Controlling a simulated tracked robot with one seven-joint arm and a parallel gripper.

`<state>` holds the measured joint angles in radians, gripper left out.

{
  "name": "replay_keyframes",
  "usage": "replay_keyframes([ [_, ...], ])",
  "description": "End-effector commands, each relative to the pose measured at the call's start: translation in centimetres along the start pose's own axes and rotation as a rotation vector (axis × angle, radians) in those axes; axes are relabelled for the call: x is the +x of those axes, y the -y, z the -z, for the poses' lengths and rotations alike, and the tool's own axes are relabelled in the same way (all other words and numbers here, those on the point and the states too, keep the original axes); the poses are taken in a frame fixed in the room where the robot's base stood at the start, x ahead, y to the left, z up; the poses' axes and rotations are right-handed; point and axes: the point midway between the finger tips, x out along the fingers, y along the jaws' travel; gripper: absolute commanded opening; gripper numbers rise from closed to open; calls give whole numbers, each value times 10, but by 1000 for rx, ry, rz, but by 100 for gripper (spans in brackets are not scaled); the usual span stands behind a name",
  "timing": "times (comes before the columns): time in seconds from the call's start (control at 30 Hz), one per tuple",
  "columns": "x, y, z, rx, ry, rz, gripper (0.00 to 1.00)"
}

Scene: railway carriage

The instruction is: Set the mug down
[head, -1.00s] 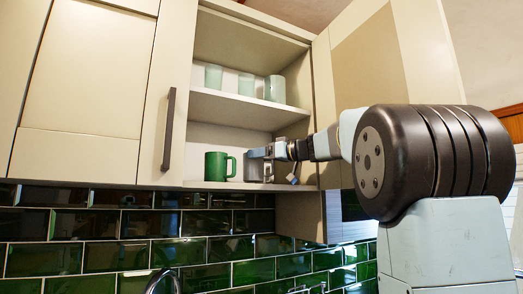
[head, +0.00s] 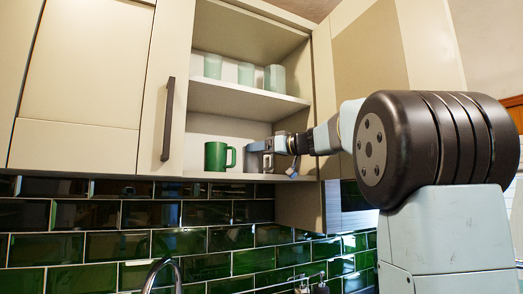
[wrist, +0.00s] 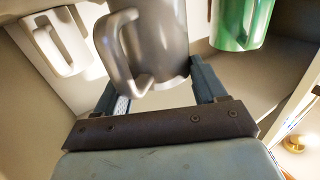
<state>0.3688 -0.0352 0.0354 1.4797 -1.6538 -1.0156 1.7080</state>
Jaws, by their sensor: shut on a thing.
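A grey mug (wrist: 160,45) with its handle to the left is between the two fingers of my gripper (wrist: 162,88) in the wrist view. In the head view my gripper (head: 262,147) reaches from the right into the open cupboard at its lower shelf (head: 215,176). The grey mug (head: 252,162) shows partly there, behind the fingers and just right of a green mug. My gripper is shut on the grey mug, which looks upright. I cannot tell whether its base touches the shelf.
The green mug (head: 216,156) stands close on the left on the lower shelf. A white mug (wrist: 62,42) is at the left in the wrist view. Pale glasses (head: 246,74) stand on the upper shelf. An open cupboard door (head: 368,55) is at the right.

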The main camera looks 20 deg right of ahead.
Motion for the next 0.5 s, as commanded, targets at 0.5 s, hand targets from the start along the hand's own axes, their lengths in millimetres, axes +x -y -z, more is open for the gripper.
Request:
replay_keyframes([
  [0.5,0,0,-1,0,1,0,100],
])
